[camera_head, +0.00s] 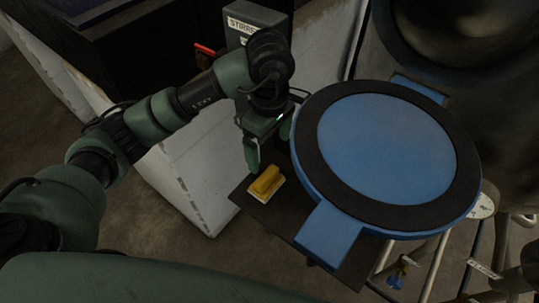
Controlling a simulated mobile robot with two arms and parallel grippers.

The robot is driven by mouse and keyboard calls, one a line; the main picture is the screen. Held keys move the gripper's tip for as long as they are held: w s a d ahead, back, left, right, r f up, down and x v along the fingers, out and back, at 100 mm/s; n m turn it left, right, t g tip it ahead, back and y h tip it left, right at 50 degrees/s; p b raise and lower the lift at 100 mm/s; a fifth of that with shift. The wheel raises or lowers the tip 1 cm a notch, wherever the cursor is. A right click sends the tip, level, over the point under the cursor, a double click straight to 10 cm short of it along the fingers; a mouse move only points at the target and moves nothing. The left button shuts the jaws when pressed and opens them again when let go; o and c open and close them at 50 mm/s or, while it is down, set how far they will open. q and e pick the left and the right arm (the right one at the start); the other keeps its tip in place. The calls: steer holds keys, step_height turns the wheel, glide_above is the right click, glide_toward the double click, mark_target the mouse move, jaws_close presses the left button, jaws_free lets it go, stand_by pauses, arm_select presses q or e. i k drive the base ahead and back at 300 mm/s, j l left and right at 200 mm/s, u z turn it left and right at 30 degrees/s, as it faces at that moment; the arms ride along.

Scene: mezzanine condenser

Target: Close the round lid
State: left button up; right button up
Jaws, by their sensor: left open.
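The round lid (388,148) fills the right middle of the head view. It has a blue disc, a black ring around it and a blue rim, with its flat face toward me. A blue tab (328,236) sticks out at its near edge, and another blue piece (420,88) shows at its far edge. The lid stands swung out from the dark round vessel (455,35) behind it. My left gripper (267,148) is open and empty, just left of the lid's left rim; whether a finger touches the rim I cannot tell. My right gripper is not in view.
A yellow block with a pale base (267,184) lies on a dark plate (283,217) below my left gripper. A grey box labelled as a stirrer (254,20) stands behind my arm. A white panel (190,170) is to the left. Pipes with tags (436,262) stand at lower right.

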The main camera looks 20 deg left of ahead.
mark_target(382, 159)
steer(key=k, duration=1)
